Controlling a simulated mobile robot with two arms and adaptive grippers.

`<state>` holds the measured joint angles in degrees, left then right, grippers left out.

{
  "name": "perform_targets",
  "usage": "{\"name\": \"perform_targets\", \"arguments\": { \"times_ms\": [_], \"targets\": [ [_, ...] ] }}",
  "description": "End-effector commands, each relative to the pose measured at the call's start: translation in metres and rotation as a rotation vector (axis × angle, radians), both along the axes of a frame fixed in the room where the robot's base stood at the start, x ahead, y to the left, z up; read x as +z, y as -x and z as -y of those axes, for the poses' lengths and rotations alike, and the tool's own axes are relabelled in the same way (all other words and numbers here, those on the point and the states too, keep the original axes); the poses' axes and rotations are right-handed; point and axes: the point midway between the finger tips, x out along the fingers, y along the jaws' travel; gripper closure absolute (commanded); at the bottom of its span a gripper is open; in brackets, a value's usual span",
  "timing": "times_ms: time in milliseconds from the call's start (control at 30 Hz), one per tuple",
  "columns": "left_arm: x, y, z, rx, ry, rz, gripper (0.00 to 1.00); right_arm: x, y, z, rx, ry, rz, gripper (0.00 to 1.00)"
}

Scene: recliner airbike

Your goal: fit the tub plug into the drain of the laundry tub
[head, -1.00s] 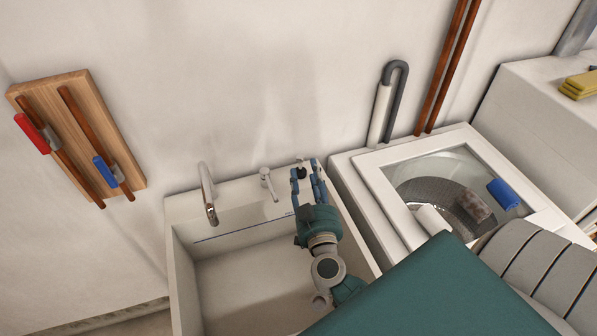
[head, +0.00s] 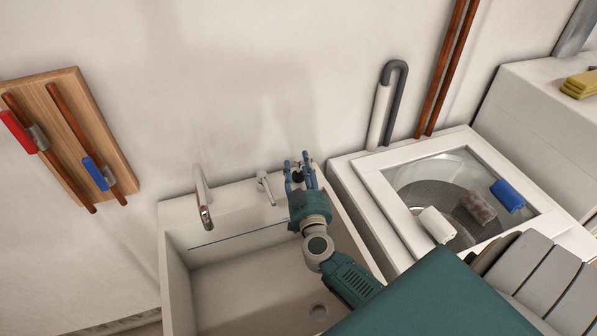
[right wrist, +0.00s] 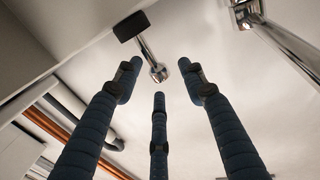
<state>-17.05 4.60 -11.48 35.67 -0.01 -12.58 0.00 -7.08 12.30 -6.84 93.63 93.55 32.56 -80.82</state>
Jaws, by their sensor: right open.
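A small dark piece, which looks like the tub plug (head: 298,177), shows at the back ledge, right of the taps. My right gripper (head: 298,163) is open, its blue fingers on either side of that piece in the head view. In the right wrist view a black block (right wrist: 131,26) with a chrome stem shows beyond the open, empty fingers (right wrist: 159,80). I cannot tell whether they touch it. My left gripper is out of view.
A spout (head: 202,198) and a lever tap (head: 265,187) stand on the back ledge, left of my right gripper. A washer (head: 365,190) with rolled cloths on its lid stands right of the tub. Pipes run up the wall. The tub floor looks clear.

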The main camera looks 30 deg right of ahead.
Motion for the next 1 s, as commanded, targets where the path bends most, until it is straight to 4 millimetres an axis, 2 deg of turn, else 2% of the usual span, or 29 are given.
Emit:
{"name": "perform_targets", "arguments": {
  "times_ms": [100, 200, 433, 467, 600, 667, 1000],
  "targets": [
    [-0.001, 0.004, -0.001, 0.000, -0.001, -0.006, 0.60, 0.000, -0.017, 0.007, 0.000, 0.001, 0.002, 0.59],
    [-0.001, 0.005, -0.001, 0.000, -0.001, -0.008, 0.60, 0.000, -0.024, 0.011, 0.000, 0.000, 0.001, 0.59],
    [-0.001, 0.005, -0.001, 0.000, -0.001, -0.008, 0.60, -0.001, -0.026, 0.012, 0.000, 0.000, 0.000, 0.59],
    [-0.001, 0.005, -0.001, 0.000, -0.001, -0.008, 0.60, -0.001, -0.026, 0.012, 0.000, 0.000, 0.000, 0.61],
    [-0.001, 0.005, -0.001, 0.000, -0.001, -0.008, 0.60, -0.001, -0.025, 0.011, 0.000, 0.000, 0.000, 0.89],
    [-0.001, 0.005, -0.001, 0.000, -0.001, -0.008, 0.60, -0.001, -0.025, 0.011, 0.000, 0.000, 0.000, 1.00],
    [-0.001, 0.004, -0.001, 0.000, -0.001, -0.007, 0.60, 0.000, -0.025, 0.011, 0.000, 0.000, 0.000, 1.00]
  ]
}}
